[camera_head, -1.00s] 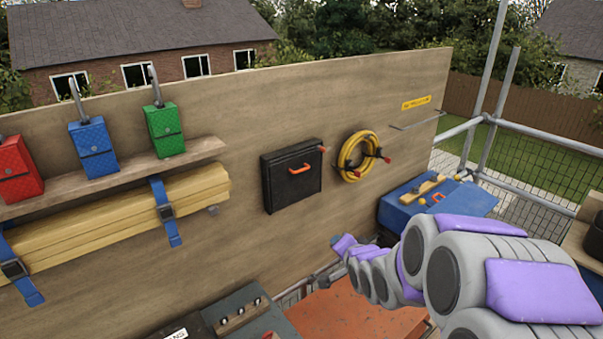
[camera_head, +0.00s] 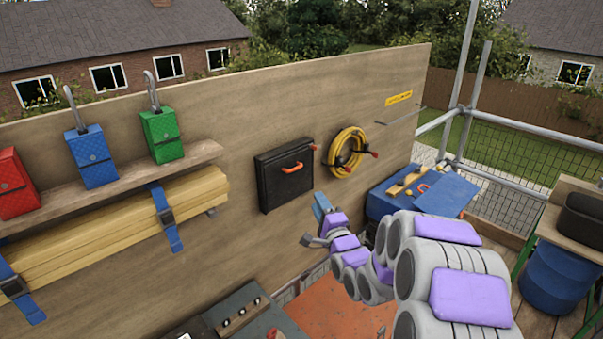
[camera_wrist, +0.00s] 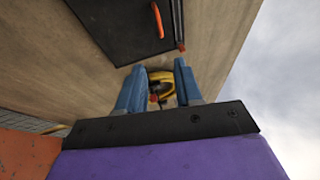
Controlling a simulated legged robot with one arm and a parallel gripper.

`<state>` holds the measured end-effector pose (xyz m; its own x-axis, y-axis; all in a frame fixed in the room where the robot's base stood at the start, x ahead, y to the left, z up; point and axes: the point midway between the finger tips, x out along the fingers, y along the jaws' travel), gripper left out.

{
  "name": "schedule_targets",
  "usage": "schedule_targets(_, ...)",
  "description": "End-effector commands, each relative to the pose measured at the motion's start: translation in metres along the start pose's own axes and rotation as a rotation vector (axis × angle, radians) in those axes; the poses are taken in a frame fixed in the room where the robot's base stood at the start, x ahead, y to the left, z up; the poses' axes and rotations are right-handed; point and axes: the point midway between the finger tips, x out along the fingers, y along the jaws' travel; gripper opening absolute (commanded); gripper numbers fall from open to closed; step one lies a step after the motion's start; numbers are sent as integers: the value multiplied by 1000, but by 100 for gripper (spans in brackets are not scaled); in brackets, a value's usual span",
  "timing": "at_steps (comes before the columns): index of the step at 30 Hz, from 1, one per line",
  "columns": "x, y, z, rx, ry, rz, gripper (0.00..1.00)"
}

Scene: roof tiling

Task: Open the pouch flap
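A black pouch (camera_head: 284,190) with a flat front flap and an orange handle (camera_head: 292,168) hangs on the plywood wall. Its flap looks closed. In the wrist view the pouch (camera_wrist: 115,28) is at the top, with the orange handle (camera_wrist: 157,20) near its right side. My gripper (camera_head: 320,207) is in front of the wall, to the lower right of the pouch and apart from it in the picture. In the wrist view my gripper (camera_wrist: 159,67) has its two blue fingers spread with nothing held between them.
A yellow hose coil (camera_head: 346,153) hangs right of the pouch and shows beyond my fingers in the wrist view. Red, blue (camera_head: 92,157) and green (camera_head: 162,135) containers stand on a shelf at left, above strapped timber (camera_head: 100,235). A blue box (camera_head: 440,195) stands at right.

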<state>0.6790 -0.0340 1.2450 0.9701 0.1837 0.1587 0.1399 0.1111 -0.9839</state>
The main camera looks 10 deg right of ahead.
Motion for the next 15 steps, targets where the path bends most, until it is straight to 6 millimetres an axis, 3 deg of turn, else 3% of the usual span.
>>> schedule_targets(5, 30, -1, 8, -6, -6, -4, 35)
schedule_targets(15, 78, -2, -6, 2, -2, -4, 35)
